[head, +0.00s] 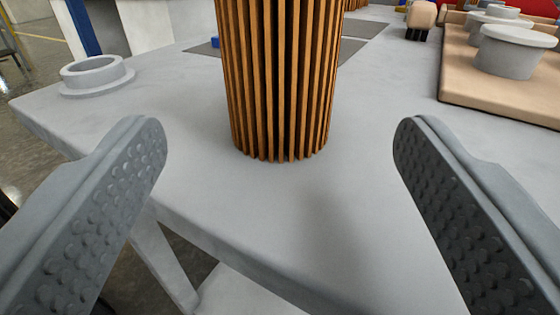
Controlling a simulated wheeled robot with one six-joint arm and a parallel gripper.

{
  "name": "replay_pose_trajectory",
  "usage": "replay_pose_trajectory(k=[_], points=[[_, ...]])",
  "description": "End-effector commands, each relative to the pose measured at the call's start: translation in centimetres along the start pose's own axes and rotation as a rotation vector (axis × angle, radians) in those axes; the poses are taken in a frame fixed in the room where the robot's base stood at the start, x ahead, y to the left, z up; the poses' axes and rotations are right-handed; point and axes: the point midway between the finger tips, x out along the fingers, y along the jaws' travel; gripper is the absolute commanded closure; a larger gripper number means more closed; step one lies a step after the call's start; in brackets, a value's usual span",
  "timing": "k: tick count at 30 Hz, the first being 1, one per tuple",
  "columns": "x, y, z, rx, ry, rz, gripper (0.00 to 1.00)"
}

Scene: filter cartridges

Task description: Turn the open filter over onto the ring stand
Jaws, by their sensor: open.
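A tall cylinder with orange-brown upright pleats, which looks like the filter (280,80), stands upright on the grey table. Its top runs out of view, so I cannot see whether it is open. A grey ring on a wide flange, which looks like the ring stand (95,78), sits near the table's left edge. My gripper (280,140) is open and empty. Its two studded fingers are at the left and right of the picture, on either side of the filter and nearer the camera, not touching it.
The grey table (330,220) is clear in front of the filter; its edge runs along the left and front. At right a tan board (480,95) carries grey round pieces (515,50). A dark mat (360,48), a small blue object (215,41) and a tan-and-black item (421,18) lie behind.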

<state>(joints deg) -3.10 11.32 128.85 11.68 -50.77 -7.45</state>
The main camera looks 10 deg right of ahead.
Motion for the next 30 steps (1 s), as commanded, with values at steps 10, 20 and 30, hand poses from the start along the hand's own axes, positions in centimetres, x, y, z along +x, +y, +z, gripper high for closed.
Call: replay_pose_trajectory(k=[10, 20, 30], points=[[2.9, 0.0, 0.0, 0.0, 0.0, -0.001, 0.25], [5.5, 0.0, -0.1, 0.0, 0.001, 0.0, 0.25], [8.1, 0.0, 0.0, 0.0, 0.0, 0.0, 0.25]])
